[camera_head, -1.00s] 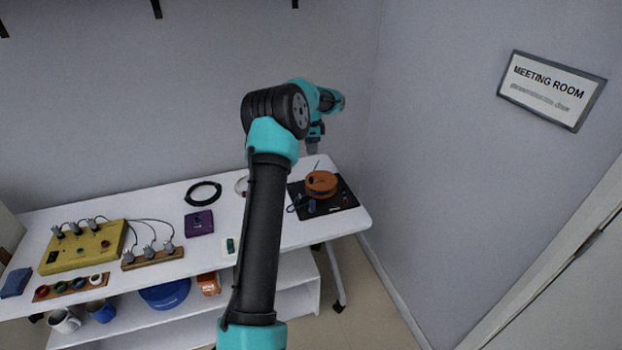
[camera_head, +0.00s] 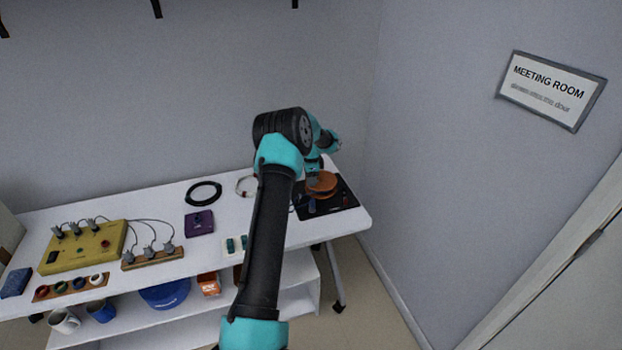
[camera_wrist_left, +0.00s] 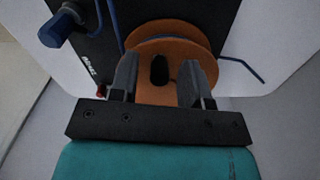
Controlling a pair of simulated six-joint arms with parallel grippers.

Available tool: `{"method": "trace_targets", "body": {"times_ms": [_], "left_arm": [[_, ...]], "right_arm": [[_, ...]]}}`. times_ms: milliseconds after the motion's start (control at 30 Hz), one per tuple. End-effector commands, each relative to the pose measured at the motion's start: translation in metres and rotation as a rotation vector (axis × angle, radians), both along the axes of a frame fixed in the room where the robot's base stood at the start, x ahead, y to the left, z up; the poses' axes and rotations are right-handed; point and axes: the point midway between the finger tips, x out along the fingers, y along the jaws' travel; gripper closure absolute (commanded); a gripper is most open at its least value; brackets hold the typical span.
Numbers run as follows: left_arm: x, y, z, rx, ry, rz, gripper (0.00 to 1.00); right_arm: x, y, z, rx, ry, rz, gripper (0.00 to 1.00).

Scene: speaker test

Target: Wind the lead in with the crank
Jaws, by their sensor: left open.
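The orange reel (camera_head: 325,184) stands on a black mat (camera_head: 342,201) at the right end of the white table. In the left wrist view the reel (camera_wrist_left: 185,47) fills the upper middle, with blue lead (camera_wrist_left: 214,50) around it and a thin end sticking out to the right. A dark knob, seemingly the crank handle (camera_wrist_left: 159,71), rises from the reel. My left gripper (camera_wrist_left: 158,75) is open over the reel, its fingers on either side of the knob with gaps visible. In the head view the left gripper (camera_head: 313,181) is partly hidden against the reel. My right gripper is not in view.
A blue cylindrical piece (camera_wrist_left: 57,29) with a lead lies on the mat beside the reel. A black cable coil (camera_head: 203,193), purple box (camera_head: 199,222) and yellow panel (camera_head: 84,247) lie farther left. A wall is close on the right.

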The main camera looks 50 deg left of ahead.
Motion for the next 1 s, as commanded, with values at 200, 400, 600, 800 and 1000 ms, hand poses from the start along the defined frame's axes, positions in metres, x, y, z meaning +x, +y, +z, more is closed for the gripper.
{"method": "trace_targets", "body": {"times_ms": [200,400,600,800,1000], "left_arm": [[-0.0001,-0.0001,-0.0023,0.0,0.0,0.0,0.57],[0.0,-0.0001,-0.0021,0.0,0.0,-0.001,0.67],[0.0,-0.0001,-0.002,0.0,0.0,-0.001,0.86],[0.0002,-0.0001,-0.0018,0.0,0.0,-0.001,1.0],[0.0,-0.0005,-0.0018,0.0,0.0,0.006,1.0]], "right_arm": [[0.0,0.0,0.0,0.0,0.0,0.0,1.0],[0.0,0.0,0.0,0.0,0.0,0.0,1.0],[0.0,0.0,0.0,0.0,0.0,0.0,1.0],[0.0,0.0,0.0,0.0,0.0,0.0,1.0],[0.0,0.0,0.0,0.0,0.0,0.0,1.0]]}}
